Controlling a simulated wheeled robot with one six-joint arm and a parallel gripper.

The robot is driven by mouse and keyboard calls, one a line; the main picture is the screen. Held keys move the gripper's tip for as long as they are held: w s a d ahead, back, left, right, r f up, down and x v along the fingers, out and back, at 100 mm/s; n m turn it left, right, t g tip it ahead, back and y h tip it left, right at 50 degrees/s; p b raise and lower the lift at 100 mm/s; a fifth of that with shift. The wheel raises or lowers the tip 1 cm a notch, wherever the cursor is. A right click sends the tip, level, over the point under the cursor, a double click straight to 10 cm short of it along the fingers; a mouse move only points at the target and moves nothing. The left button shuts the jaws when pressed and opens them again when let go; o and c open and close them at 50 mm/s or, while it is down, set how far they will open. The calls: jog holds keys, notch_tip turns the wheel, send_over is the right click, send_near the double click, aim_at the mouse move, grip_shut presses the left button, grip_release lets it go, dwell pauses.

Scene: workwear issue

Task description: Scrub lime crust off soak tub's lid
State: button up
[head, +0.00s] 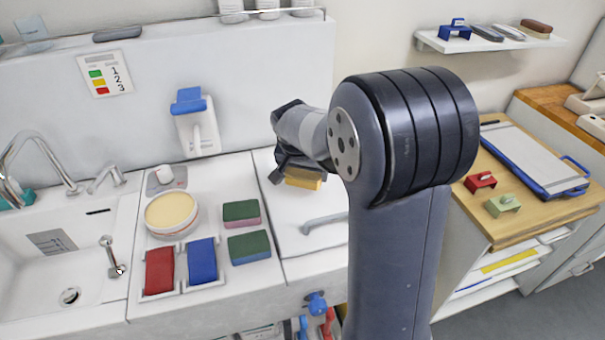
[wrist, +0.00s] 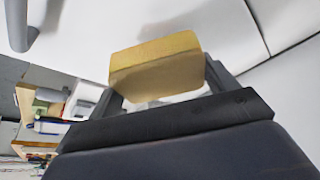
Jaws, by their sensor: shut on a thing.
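My gripper (head: 298,177) is shut on a yellow block (head: 303,183), which looks like a sponge or scrubbing pad. In the wrist view the block (wrist: 157,66) sits between the two dark fingers. It is over the white lid (head: 300,240) of the soak tub, toward the lid's back part. I cannot tell whether the block touches the lid. The lid's grey bar handle (head: 322,222) lies in front of the block; part of it shows at top left in the wrist view (wrist: 18,22). My arm hides the lid's right side. No lime crust is clearly visible.
Two green-topped sponges (head: 249,247), a round tub with a yellow pad (head: 171,212), and red (head: 159,270) and blue (head: 202,261) pads lie left of the lid. The sink (head: 60,255) is farther left. A wooden counter (head: 520,225) with a clipboard (head: 535,160) stands right.

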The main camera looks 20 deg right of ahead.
jog(key=shift+d+r+p, duration=0.1)
jog(key=shift+r+p, duration=0.9)
jog(key=shift+r, duration=0.85)
